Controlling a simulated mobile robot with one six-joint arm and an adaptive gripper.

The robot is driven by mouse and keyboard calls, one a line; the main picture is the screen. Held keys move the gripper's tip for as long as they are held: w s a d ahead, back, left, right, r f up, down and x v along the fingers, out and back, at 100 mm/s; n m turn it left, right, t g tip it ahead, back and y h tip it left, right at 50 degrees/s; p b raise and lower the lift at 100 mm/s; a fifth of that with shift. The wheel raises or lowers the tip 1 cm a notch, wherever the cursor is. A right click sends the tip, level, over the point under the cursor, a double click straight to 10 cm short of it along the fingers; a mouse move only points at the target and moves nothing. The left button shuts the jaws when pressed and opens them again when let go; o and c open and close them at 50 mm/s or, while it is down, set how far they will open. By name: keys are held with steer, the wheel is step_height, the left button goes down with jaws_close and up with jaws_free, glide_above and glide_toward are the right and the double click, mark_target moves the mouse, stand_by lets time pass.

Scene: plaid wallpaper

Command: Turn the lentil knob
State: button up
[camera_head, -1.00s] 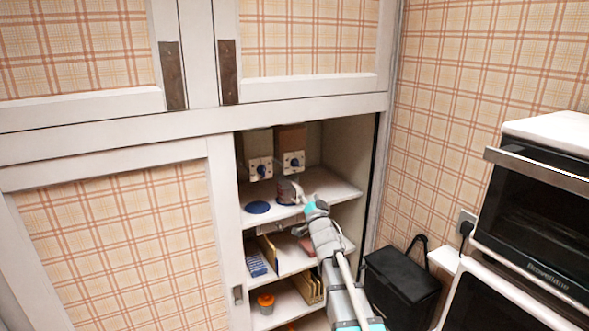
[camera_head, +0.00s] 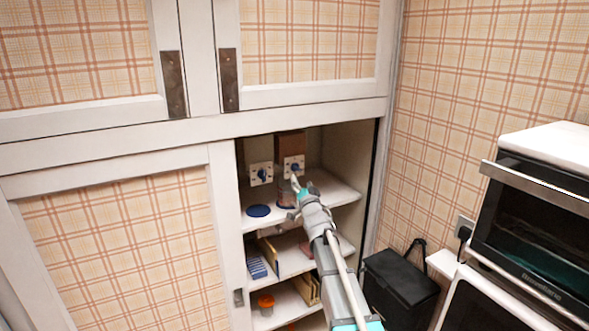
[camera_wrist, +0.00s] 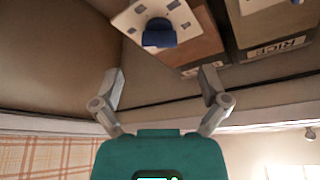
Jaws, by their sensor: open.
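Two brown dispensers with white front plates and blue knobs stand on the cupboard's upper shelf. The right dispenser (camera_head: 291,144) has its blue knob (camera_head: 295,168) just beyond my gripper (camera_head: 297,185). The left dispenser has a blue knob (camera_head: 262,175) too. In the wrist view, which is upside down, the near blue knob (camera_wrist: 160,34) sits on its white plate, ahead of the open, empty fingers of my gripper (camera_wrist: 160,75) and apart from them. The other dispenser's label reads RICE (camera_wrist: 276,47). I cannot read a label on the near one.
A blue disc (camera_head: 258,210) lies on the upper shelf (camera_head: 335,193), left of my gripper. A brown object partly hidden by my gripper is beside it. Lower shelves hold boxes and an orange-lidded jar (camera_head: 266,302).

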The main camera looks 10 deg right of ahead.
mark_target(298, 170)
steer(key=shift+p+x, duration=0.7)
steer(key=shift+x, duration=2.15)
